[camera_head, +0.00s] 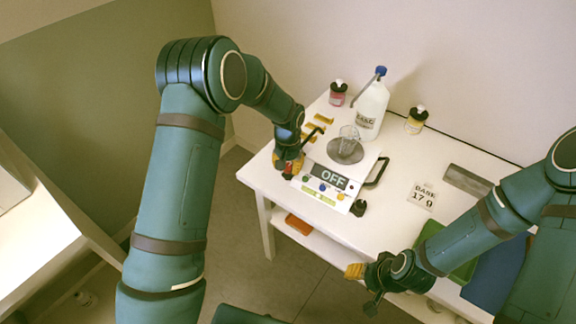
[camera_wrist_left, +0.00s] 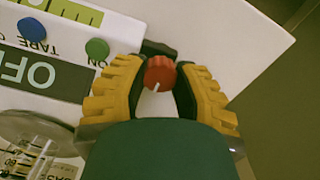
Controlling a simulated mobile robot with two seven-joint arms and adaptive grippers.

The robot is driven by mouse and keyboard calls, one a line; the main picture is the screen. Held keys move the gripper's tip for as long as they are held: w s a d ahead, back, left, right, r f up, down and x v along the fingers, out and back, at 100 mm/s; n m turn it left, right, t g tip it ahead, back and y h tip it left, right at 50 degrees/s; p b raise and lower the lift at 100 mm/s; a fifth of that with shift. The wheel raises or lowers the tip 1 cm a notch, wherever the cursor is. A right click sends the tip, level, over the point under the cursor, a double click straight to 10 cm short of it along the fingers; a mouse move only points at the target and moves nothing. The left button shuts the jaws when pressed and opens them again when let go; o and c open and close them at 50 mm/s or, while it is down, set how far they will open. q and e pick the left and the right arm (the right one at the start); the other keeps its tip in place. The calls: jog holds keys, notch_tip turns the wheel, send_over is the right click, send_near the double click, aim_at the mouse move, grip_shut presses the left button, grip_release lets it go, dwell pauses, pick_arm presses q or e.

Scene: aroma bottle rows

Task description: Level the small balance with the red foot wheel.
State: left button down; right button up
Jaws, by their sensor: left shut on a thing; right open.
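The small balance (camera_head: 317,190) stands on the white table, with a display reading OFF, blue and green buttons and a round grey pan (camera_head: 345,151). My left gripper (camera_head: 289,166) is at the balance's front left corner. In the left wrist view its yellow fingers are closed around the red foot wheel (camera_wrist_left: 159,74), which has a white mark on its top. The wheel also shows small in the head view (camera_head: 288,170). A glass beaker (camera_head: 349,136) stands on the pan. My right gripper (camera_head: 362,284) is open and empty near the table's front edge.
A wash bottle (camera_head: 371,108) with a blue cap stands behind the balance. Two small bottles (camera_head: 338,93) (camera_head: 416,119) stand near the wall. A card reading 17 9 (camera_head: 422,196) and a grey bar (camera_head: 467,180) lie to the right. A green tray (camera_head: 433,233) is beside my right arm.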

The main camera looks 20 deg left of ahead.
aim_at(288, 166)
dwell(0.5)
pick_arm(q)
jog(key=c, duration=0.6)
grip_release()
jog(key=shift+c, duration=0.2)
notch_tip(288, 166, up, 12)
